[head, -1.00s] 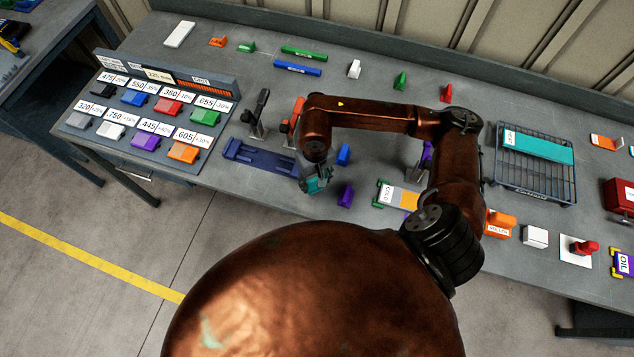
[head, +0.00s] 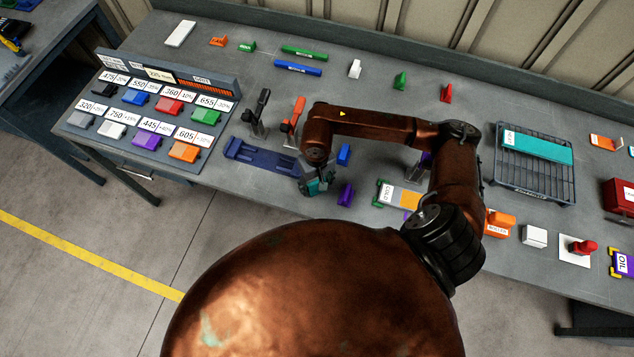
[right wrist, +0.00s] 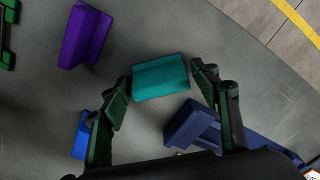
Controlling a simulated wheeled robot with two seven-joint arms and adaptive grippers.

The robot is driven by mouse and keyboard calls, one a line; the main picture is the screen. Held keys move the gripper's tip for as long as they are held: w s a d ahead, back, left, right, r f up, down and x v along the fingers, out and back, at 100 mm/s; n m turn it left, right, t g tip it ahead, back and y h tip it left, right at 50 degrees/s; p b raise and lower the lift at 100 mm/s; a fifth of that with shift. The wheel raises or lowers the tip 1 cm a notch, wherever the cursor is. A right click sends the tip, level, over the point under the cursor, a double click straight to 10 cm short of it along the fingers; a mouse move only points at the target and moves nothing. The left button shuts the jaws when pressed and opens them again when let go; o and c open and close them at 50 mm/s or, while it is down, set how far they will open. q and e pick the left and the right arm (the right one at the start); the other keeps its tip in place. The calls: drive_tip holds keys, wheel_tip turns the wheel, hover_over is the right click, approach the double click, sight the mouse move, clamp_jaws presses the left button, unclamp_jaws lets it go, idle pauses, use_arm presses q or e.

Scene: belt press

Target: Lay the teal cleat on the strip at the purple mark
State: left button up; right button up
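The teal cleat (right wrist: 160,77) lies between the two fingers of my right gripper (right wrist: 160,80) in the right wrist view, with a finger close to each end; contact is not clear. In the head view the right gripper (head: 317,184) is low over the bench's front part, partly covering the teal cleat (head: 318,188). The strip (head: 402,197), with a white label, an orange patch and a green end piece, lies further right. My arm hides part of it. A little purple shows at its lower edge (head: 409,214). My left gripper is not in view.
A purple cleat (head: 346,194) and a blue cleat (head: 343,154) stand near the gripper. A wire rack (head: 535,185) with a teal slab stands right. The bench's front edge is close.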

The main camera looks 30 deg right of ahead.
sight(317, 183)
drive_tip(key=shift+o, duration=0.6)
drive_tip(key=shift+r, duration=0.15)
wheel_tip(317, 183, up, 12)
drive_tip(key=shift+b, duration=0.45)
